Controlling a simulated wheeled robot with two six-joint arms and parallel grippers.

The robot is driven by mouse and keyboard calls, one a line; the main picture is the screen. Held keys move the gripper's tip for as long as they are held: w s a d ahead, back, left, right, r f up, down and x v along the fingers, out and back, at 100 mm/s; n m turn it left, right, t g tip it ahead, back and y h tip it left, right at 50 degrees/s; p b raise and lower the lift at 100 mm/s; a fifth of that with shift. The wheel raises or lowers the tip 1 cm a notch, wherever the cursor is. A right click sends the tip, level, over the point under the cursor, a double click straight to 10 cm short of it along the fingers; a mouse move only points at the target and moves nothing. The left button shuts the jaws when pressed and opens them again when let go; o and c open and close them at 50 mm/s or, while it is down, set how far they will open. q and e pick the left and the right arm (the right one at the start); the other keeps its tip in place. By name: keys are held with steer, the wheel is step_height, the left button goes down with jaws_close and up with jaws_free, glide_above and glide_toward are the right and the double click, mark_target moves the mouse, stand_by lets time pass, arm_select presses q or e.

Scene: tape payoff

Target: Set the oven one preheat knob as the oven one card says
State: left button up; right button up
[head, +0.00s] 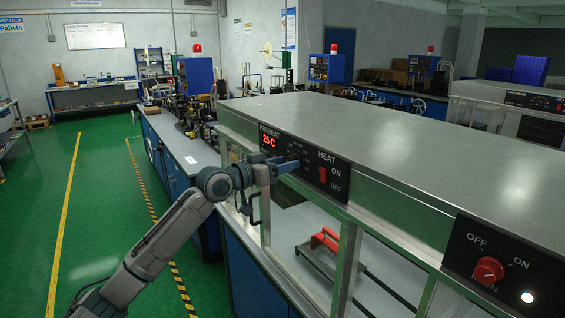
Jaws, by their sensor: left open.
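The oven (390,125) is a long steel box with a black preheat panel (305,148) on its front. A red display (269,141) on the panel reads 25 C under the word PREHEAT. My left gripper (287,165) is open, with its fingers at the panel just right of and below the display. The preheat knob is hidden behind the gripper, so its setting and any contact cannot be told. Dial marks show just above the fingers. No readable oven one card shows. My right gripper is not in view.
A red heat switch (322,175) marked ON and OFF is close right of my left gripper. A red OFF/ON knob (488,270) is at the lower right. A red-handled frame (325,240) is inside the oven opening. The green floor at left is clear.

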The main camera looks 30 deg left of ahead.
arm_select(q)
steer(key=c, duration=1)
steer(key=shift+a+f+m+h+b, duration=0.1)
steer(key=shift+m+h+b, duration=0.2)
steer(key=shift+m+b, duration=3.65)
steer(key=shift+m+h+b, duration=0.3)
steer(key=shift+m+b, duration=2.4)
steer(key=shift+m, duration=2.75)
steer(key=o, duration=1)
